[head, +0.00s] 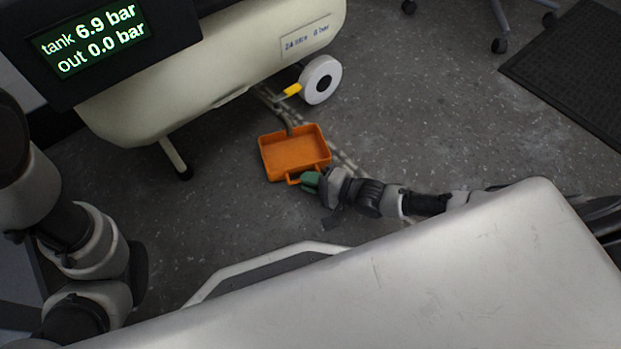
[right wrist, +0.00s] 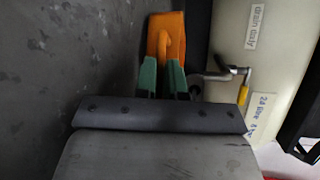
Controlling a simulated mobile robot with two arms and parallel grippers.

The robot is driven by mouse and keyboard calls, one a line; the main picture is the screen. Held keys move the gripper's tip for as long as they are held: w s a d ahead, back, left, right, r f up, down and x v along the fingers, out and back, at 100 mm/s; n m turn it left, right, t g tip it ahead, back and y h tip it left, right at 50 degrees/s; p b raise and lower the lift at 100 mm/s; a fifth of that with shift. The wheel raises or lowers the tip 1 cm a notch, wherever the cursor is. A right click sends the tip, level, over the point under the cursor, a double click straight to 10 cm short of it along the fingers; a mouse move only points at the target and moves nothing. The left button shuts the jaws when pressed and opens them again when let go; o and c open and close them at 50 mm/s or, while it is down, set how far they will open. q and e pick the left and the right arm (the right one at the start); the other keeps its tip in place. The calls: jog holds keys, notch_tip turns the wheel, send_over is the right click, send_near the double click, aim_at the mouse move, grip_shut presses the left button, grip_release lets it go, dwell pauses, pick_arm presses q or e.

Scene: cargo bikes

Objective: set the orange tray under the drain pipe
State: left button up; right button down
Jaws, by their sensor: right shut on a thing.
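The orange tray (head: 293,152) is a shallow open box, held at or just above the floor beside the tank; I cannot tell whether it touches the floor. My right gripper (head: 311,180) is shut on the tray's near handle. In the right wrist view the green fingers (right wrist: 164,78) grip the tray (right wrist: 165,35), seen edge-on. The grey drain pipe (head: 287,122) hangs from under the tank, its lower end at the tray's far rim in the head view. The pipe (right wrist: 212,76) also shows beside the tray in the wrist view. My left gripper is out of view.
The cream tank (head: 230,65) stands on a leg (head: 175,157) and a white wheel (head: 320,80). A yellow valve lever (head: 292,89) sits by the wheel. A display (head: 92,38) reads tank 6.9 bar, out 0.0 bar. A black mat (head: 575,70) lies right; floor between is clear.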

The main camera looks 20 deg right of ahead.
jog(key=c, duration=1.2)
grip_release()
jog(key=shift+d+f, duration=0.15)
jog(key=shift+f, duration=0.15)
